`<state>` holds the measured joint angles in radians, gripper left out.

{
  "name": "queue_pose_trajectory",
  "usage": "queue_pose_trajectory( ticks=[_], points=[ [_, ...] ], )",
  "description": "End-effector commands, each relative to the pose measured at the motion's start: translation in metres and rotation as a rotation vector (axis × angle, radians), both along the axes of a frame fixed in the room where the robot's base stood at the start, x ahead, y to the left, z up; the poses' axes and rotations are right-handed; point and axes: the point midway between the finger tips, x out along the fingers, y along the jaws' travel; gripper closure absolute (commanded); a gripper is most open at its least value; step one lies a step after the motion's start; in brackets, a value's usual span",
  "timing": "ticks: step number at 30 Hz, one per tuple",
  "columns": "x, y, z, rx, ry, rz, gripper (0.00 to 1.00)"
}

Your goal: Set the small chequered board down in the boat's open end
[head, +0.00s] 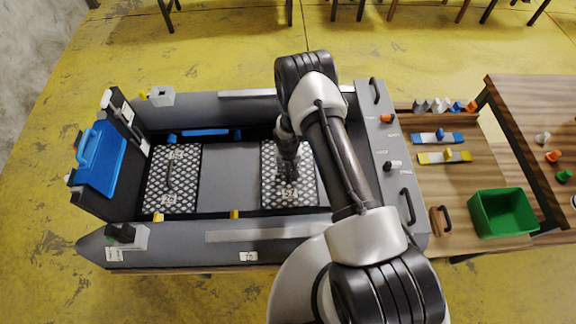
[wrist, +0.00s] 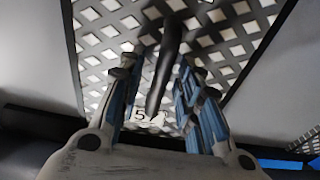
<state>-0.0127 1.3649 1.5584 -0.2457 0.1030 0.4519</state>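A small black-and-white chequered board (head: 308,190) with a number label lies inside the grey boat (head: 265,235), towards the right in the head view. My gripper (head: 287,170) is down over its middle. In the wrist view the board (wrist: 105,35) fills the upper middle. Its dark upright handle (wrist: 166,65) stands between the blue-grey fingers of my gripper (wrist: 157,75). The fingers are apart, with a gap showing beside the handle. I cannot tell whether the board rests on the floor. A second chequered board (head: 160,190), with a handle, lies at the boat's left end.
A plain grey panel (head: 230,175) lies between the boards. A blue case-like thing (head: 100,160) stands at the left end. A grey switch panel (head: 395,175) closes the right end. Right of it are a wooden table (head: 450,190) and a green bin (head: 500,212).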

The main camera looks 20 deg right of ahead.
Motion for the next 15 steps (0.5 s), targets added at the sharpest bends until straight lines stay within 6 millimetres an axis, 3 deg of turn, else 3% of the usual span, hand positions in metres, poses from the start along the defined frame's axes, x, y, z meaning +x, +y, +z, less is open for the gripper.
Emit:
queue_pose_trajectory(
  ticks=[5, 15],
  points=[
    [-0.001, 0.0, 0.016, 0.0, -0.002, 0.0, 0.68],
    [-0.009, 0.002, 0.087, 0.001, -0.002, -0.001, 0.68]
  ],
)
